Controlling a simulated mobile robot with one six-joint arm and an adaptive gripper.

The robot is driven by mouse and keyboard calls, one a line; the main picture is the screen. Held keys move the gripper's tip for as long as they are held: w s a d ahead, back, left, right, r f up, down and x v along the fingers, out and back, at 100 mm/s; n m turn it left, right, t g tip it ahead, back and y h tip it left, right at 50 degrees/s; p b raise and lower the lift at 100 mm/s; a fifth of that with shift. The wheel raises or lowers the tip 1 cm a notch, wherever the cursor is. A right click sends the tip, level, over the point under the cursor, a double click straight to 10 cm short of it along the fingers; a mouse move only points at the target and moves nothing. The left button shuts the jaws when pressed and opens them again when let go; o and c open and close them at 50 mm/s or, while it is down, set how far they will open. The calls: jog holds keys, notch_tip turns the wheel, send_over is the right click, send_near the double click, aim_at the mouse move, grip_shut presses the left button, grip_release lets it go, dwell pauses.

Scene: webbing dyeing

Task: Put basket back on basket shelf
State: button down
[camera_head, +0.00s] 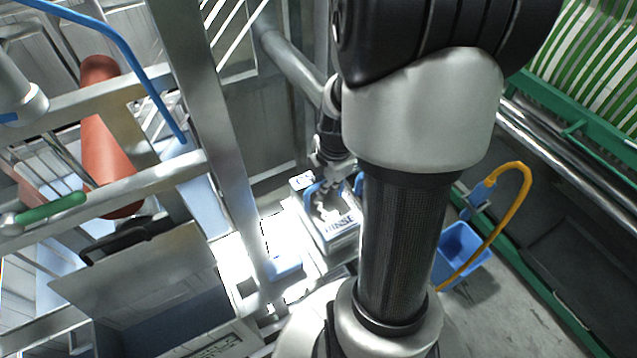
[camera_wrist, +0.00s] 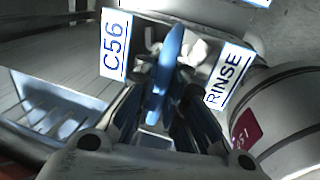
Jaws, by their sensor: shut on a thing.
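A light-coloured basket (camera_head: 341,244) shows in the head view beside my column, with blue on its upper sides and a RINSE label on the front. Pale pieces lie inside it. In the wrist view its blue handle (camera_wrist: 166,70) stands between the fingers of my gripper (camera_wrist: 160,98), which is shut on it. A RINSE label (camera_wrist: 229,76) and a C56 label (camera_wrist: 116,44) flank the handle. In the head view my gripper (camera_head: 326,186) is at the top of the basket. My arm hides part of the basket's right side. I cannot tell which surface is the basket shelf.
A metal post (camera_head: 215,130) stands left of the basket. A grey open box (camera_head: 165,290) is at the lower left. A blue bin (camera_head: 462,246) and yellow hose (camera_head: 522,190) are on the right. A steel cylinder (camera_wrist: 285,110) is close on the right in the wrist view.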

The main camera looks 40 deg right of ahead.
jog(key=shift+f, duration=1.5)
jog(key=shift+f+b, duration=0.1)
jog(key=shift+b, duration=0.25)
jog(key=c, duration=1.7)
grip_release()
jog(key=shift+o, duration=0.2)
notch_tip(320, 180, up, 12)
jog(key=s+p, duration=0.2)
jog(key=shift+s+a, duration=0.15)
jog(key=shift+a, duration=0.1)
